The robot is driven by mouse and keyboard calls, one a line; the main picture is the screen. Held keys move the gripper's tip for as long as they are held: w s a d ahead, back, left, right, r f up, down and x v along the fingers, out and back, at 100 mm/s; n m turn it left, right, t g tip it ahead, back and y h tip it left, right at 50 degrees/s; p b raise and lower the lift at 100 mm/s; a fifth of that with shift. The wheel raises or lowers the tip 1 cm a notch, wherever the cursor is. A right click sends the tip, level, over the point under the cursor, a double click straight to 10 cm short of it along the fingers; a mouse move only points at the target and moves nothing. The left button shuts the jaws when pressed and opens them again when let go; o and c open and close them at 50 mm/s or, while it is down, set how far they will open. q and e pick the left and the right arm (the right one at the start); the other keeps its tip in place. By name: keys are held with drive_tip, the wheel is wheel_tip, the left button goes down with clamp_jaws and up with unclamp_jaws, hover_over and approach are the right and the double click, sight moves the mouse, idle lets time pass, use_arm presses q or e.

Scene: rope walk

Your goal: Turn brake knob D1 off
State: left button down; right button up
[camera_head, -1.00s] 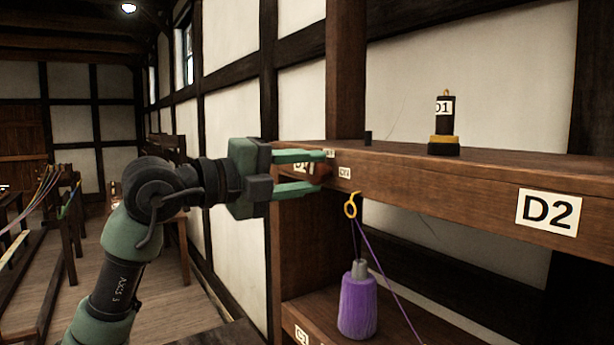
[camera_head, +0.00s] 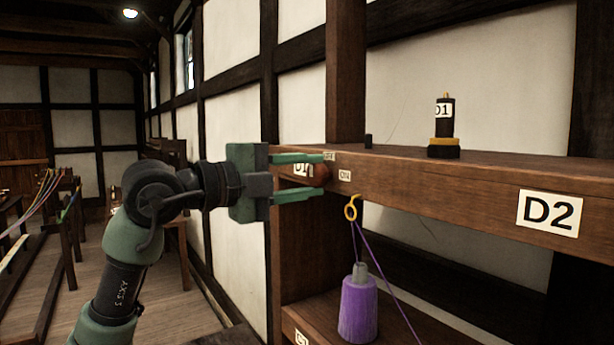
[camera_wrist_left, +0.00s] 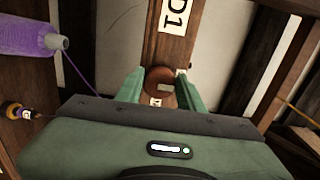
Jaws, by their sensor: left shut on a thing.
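Brake knob D1 (camera_head: 321,173) is a small round reddish-brown knob on the front edge of the wooden shelf beam. My left gripper (camera_head: 323,175) is shut on it, one green finger above and one below. The wrist view shows the knob (camera_wrist_left: 160,79) between the two fingers. The white D1 label (camera_head: 301,169) is partly covered by the fingers in the head view. A small OFF label (camera_head: 329,156) is above right of the knob, and a small ON label (camera_head: 344,175) is to its right. I cannot tell which way the knob points. My right gripper is out of view.
A yellow ring (camera_head: 351,208) hangs below the beam with purple cord through it. A purple spool (camera_head: 358,308) stands on the lower shelf. A black bobbin (camera_head: 444,127) tagged D1 stands on top. A D2 label (camera_head: 548,212) is further right.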

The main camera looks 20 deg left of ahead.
use_arm(q)
drive_tip(key=c, duration=0.9)
unclamp_jaws()
drive_tip(key=shift+a, duration=0.1)
drive_tip(key=shift+c, duration=0.2)
drive_tip(key=shift+s+a+f+b, duration=0.1)
drive_tip(key=shift+s+a+b, duration=0.1)
drive_tip(key=shift+s+b, duration=0.1)
drive_tip(key=b+v, duration=0.2)
drive_tip(key=v, duration=0.5)
drive_tip(key=shift+b, duration=0.4)
